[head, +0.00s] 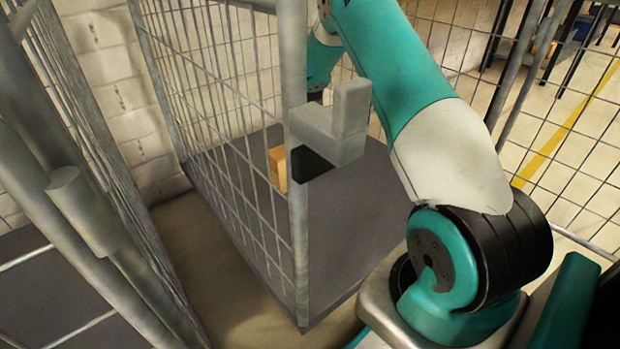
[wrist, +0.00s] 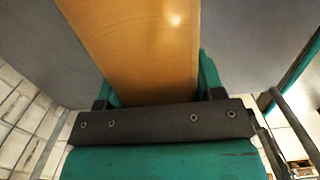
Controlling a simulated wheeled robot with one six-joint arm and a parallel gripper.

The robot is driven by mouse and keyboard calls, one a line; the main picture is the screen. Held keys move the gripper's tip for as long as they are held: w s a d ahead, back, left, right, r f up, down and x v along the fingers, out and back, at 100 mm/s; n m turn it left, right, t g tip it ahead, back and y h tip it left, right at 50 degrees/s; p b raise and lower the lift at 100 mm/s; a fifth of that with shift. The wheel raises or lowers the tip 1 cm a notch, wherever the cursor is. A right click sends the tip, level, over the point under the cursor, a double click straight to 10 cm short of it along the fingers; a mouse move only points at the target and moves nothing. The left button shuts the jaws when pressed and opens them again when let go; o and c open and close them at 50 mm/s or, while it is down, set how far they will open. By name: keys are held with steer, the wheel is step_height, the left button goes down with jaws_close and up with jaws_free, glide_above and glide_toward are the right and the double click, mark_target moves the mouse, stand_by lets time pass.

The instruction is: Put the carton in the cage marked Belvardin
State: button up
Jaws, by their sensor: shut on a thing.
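The carton is an orange-brown box (wrist: 140,45) filling the upper middle of the wrist view. My gripper (wrist: 157,88) is shut on it, with a teal finger on each side. In the head view a small part of the carton (head: 278,168) shows through the mesh of the middle cage (head: 345,220), over its dark grey floor. A grey post and bracket hide most of my gripper there. I cannot tell whether the carton touches the cage floor. No cage name, Belvardin or other, can be read.
Another cage (head: 85,215) with thick grey tubes stands close on the left. A white brick wall (head: 110,90) is behind. The middle cage's visible floor looks bare around the carton. Wire mesh and a yellow floor line (head: 565,135) lie to the right.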

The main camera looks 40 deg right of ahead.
steer(key=shift+f+b, duration=1.75)
steer(key=shift+f, duration=2.1)
steer(key=shift+f, duration=0.2)
steer(key=o, duration=1.2)
steer(key=shift+o, duration=0.2)
steer(key=shift+r, duration=0.1)
steer(key=r+p, duration=0.2)
steer(key=r, duration=0.2)
steer(key=r+p, duration=0.3)
steer(key=r, duration=0.1)
steer(key=a+r+p, duration=0.1)
steer(key=r+p, duration=0.1)
steer(key=r, duration=0.2)
steer(key=shift+p, duration=0.35)
